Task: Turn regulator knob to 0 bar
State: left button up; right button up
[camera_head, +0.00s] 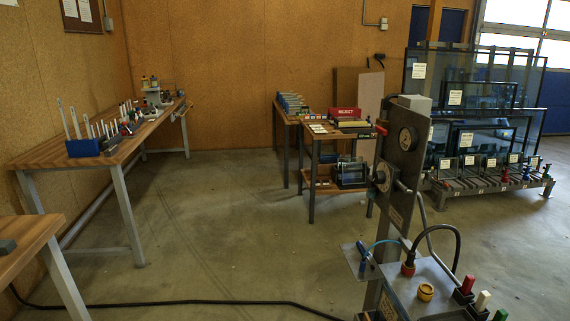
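A grey upright panel (405,170) stands on a post at right of centre. A round dark gauge (407,139) is mounted high on its face; its reading is too small to tell. Below the gauge, a round metallic fitting that looks like the regulator knob (381,177) sticks out to the left. Its setting cannot be read. A small red lever (381,130) is at the panel's left edge. Neither of my grippers is in view, and nothing is touching the knob.
A grey bench box (425,290) below the panel carries hoses, a yellow ring (426,292) and coloured handles. A wooden table (120,150) lines the left wall. A small table (322,133) and glass rack (490,180) stand behind. The middle floor is clear except for a black cable (200,302).

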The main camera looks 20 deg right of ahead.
aim_at(379, 177)
jog(key=i+j, duration=0.15)
jog(key=i, duration=0.55)
jog(key=i+j+u, duration=0.1)
jog(key=i, duration=0.6)
